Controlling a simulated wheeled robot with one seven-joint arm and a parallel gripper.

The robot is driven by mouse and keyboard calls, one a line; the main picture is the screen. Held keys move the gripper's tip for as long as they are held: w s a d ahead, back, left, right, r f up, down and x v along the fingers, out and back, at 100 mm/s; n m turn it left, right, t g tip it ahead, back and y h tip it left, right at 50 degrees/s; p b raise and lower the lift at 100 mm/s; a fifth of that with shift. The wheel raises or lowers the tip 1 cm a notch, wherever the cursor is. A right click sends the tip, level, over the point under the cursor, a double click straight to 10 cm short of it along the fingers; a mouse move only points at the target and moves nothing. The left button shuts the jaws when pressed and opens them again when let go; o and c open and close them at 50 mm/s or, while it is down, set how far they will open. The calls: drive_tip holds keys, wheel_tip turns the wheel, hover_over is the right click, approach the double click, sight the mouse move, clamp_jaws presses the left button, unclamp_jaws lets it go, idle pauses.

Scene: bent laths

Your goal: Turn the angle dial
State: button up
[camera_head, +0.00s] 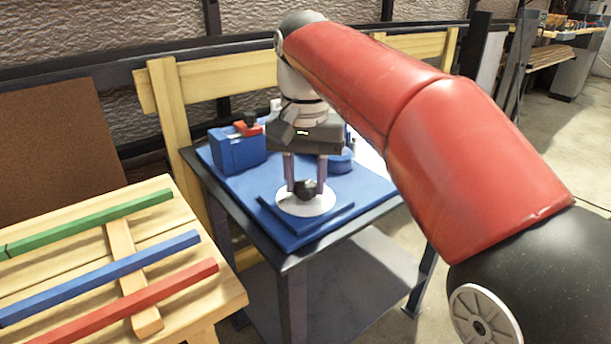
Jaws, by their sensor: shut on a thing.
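The angle dial (307,205) is a round white disc with a black knob (308,194) at its centre. It lies on a blue raised plate on the small dark-framed table. My gripper (304,187) points straight down over the dial. Its two fingers are on either side of the black knob and shut on it. Any marks on the disc are too small to read, and the fingers partly hide the knob.
A blue block with a red part (238,148) stands left of the dial, and a blue round part (341,161) behind it. Green (90,222), blue (100,278) and red (130,303) laths lie on the wooden bench at left. My red arm blocks the right.

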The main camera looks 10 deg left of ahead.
sight(306, 184)
drive_tip(key=shift+r+n+p, duration=0.1)
drive_tip(key=shift+n+p, duration=0.2)
drive_tip(key=shift+p, duration=0.1)
drive_tip(key=shift+r+n+p, duration=0.1)
drive_tip(key=shift+n+p, duration=0.4)
drive_tip(key=shift+p, duration=0.05)
drive_tip(key=shift+n+p, duration=1)
drive_tip(key=shift+n, duration=0.2)
drive_tip(key=shift+n+p, duration=1.4)
drive_tip(key=shift+n, duration=0.9)
drive_tip(key=o, duration=1)
drive_tip(key=shift+f, duration=0.2)
wheel_tip(306, 184, up, 8)
drive_tip(key=shift+f+p, duration=0.1)
drive_tip(key=shift+p, duration=0.5)
